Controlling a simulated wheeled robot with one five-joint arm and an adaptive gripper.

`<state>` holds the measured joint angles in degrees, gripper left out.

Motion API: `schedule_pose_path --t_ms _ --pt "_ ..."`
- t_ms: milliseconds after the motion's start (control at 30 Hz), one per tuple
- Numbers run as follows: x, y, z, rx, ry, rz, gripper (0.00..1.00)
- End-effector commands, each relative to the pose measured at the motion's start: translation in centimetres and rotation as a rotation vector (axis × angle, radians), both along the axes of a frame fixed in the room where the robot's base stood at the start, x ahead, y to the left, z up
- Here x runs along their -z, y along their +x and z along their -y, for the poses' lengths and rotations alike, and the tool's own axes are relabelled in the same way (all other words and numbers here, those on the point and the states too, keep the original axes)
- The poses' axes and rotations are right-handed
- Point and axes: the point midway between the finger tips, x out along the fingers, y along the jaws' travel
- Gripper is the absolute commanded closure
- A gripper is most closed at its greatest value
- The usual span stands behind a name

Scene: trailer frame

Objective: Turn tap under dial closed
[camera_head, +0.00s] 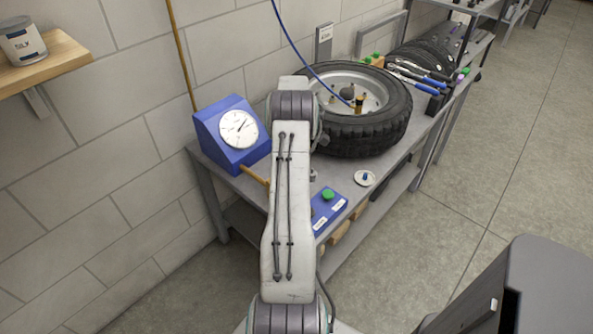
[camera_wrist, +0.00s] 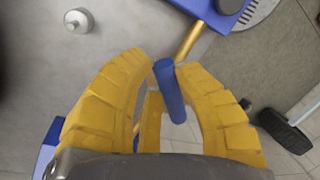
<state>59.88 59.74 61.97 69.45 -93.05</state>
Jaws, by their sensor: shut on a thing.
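The dial (camera_head: 238,129) is a white round face with a dark needle on a blue sloped box (camera_head: 217,152) at the bench's left end. A brass pipe (camera_head: 255,174) comes out low on the box and runs behind my arm. In the wrist view, the pipe (camera_wrist: 190,40) leads to the tap's blue handle (camera_wrist: 169,90). My gripper (camera_wrist: 165,68) has its yellow fingers on either side of this handle, shut on it. My arm hides the tap and gripper in the head view. How far the tap is turned cannot be told.
A large tyre (camera_head: 370,138) lies on the grey bench behind my arm. A blue panel with a green button (camera_head: 327,194) and a small white disc (camera_head: 365,178) lie near the front edge. Tools (camera_head: 421,75) lie farther right. A wooden shelf (camera_head: 62,57) holds a can (camera_head: 22,40).

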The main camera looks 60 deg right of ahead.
Motion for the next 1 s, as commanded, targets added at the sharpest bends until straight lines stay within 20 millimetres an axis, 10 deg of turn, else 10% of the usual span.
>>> schedule_pose_path --t_ms 133,167,467,1000 --pt "0.4 -0.2 -0.4 -0.004 0.014 -0.007 1.0" --pt "0.4 -0.2 -0.4 -0.004 0.014 -0.007 0.7" --pt "0.2 -0.1 -0.2 -0.001 0.006 -0.004 0.44" --pt "-2.5 0.3 0.5 0.0 -0.002 0.001 0.44"
